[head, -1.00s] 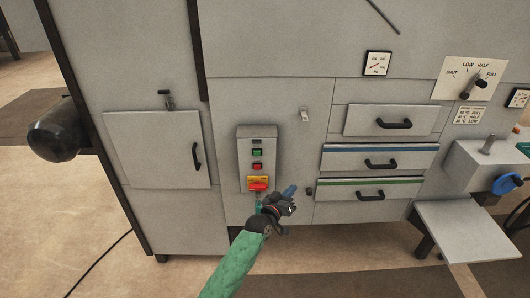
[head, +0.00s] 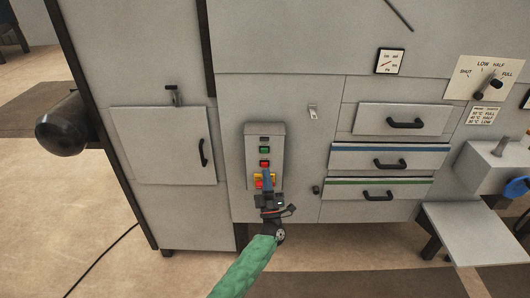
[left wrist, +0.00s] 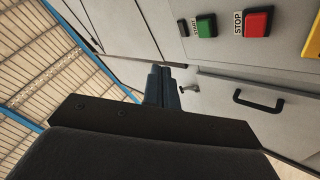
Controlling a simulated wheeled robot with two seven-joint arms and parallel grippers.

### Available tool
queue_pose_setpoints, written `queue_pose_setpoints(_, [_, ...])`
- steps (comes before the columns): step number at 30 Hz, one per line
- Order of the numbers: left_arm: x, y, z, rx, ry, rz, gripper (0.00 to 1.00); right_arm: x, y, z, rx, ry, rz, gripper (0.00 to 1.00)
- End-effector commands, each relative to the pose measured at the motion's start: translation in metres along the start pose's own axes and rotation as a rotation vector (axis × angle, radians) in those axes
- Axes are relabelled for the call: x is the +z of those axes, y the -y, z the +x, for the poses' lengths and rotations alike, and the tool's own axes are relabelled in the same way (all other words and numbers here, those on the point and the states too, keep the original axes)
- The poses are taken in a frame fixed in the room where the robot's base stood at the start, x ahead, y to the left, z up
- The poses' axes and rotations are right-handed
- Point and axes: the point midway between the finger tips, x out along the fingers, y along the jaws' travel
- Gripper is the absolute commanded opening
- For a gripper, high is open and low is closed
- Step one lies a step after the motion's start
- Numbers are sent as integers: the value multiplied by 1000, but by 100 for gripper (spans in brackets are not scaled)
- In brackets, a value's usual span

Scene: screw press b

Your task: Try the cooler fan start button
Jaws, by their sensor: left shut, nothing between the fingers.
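The grey control box (head: 251,156) is on the machine's front panel. Its green button (head: 264,149) sits above a red button (head: 264,163), with a yellow-and-red switch (head: 258,183) below. In the left wrist view the green button (left wrist: 206,25) is beside a label reading START, and the red button (left wrist: 257,22) beside STOP. My left gripper (head: 267,173) is shut and empty, its blue fingertips in front of the lower box, overlapping the switch. In the left wrist view the shut fingers (left wrist: 162,88) appear apart from both buttons. My right gripper is not in view.
A cabinet door (head: 157,143) with a black handle is left of the box. Several drawers with handles, the top one (head: 376,119) plain, are to the right. A small latch (head: 313,111) and a dark knob (head: 316,189) protrude from the panel near the box.

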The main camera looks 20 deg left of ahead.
Motion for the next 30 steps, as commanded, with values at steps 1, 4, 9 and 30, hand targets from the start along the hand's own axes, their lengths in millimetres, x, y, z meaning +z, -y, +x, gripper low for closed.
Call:
queue_pose_setpoints(1, [-3,0,0,1,-18,-1,0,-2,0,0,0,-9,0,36])
queue_pose_setpoints(4, [-7,0,0,2,-38,-2,0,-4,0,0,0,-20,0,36])
queue_pose_setpoints(9, [-8,-1,0,3,-42,-4,0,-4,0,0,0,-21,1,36])
queue_pose_setpoints(30, [16,24,33,4,-40,-3,0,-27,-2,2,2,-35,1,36])
